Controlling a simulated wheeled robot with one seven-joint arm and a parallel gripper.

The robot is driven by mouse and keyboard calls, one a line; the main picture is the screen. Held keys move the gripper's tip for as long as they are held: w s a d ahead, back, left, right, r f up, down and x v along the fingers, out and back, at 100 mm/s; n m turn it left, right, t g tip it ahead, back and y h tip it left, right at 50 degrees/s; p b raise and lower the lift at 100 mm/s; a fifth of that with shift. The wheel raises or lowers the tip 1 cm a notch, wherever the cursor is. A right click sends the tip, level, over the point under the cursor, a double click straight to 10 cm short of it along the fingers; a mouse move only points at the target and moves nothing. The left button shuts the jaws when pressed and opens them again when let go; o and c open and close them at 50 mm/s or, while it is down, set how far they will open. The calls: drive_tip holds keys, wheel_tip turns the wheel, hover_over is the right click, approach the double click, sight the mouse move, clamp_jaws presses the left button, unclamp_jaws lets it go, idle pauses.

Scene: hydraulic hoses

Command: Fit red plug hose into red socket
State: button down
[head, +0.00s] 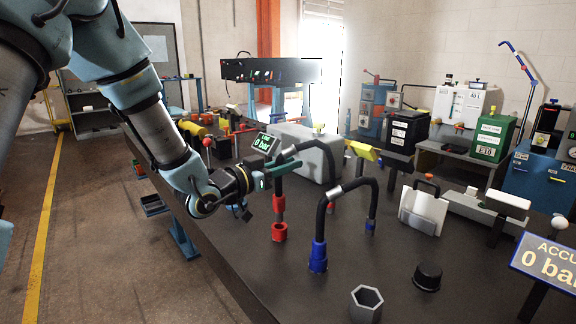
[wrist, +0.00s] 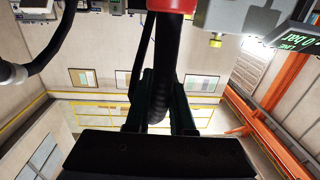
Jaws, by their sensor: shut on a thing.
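My gripper (head: 285,166), with green fingers, is shut on the black red-plug hose (head: 279,186) above the bench. The hose hangs upright from the fingers, with a red collar (head: 279,203) below them. A dark section joins this collar to a red hexagonal piece, likely the red socket (head: 279,232), on the bench directly below. I cannot tell whether the plug is seated or only lined up above the socket. In the wrist view the hose (wrist: 165,60) runs between my fingers (wrist: 165,105), and a red part (wrist: 172,5) shows at the top edge.
A black hose (head: 352,184) arches close by on the right, from a blue socket (head: 318,257) to a smaller blue end (head: 370,225). A grey hex piece (head: 366,303) and a black knob (head: 428,277) stand at the front. A grey block (head: 305,150) stands behind.

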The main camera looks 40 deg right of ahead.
drive_tip(key=shift+f+b, duration=2.3)
drive_tip(key=shift+b, duration=0.05)
idle(0.3)
drive_tip(key=c, duration=0.7)
unclamp_jaws()
drive_tip(key=a+b, duration=0.2)
drive_tip(key=a, duration=0.8)
drive_tip(key=shift+a, duration=0.4)
drive_tip(key=w+a+f+n+t+y+p, duration=0.1)
drive_tip(key=w+a+f+n+t+y, duration=0.3)
drive_tip(key=w+a, duration=0.4)
drive_tip(key=w+a+f+n+t+y+p, duration=0.1)
drive_tip(key=w+a+n+t+y, duration=0.2)
drive_tip(key=a, duration=0.5)
drive_tip(key=w+a+f+n+y+p, duration=0.1)
drive_tip(key=w+a+f+n+y, duration=0.1)
drive_tip(key=w+a+y, duration=0.35)
drive_tip(key=s+a+n+g+y, duration=0.2)
drive_tip(key=s+a+n, duration=0.2)
drive_tip(key=a, duration=0.5)
drive_tip(key=s+a+n+g+y+p, duration=0.1)
drive_tip(key=s+a+n+g+y, duration=0.2)
drive_tip(key=s+a, duration=0.5)
drive_tip(key=shift+a+n, duration=0.4)
drive_tip(key=shift+a, duration=0.75)
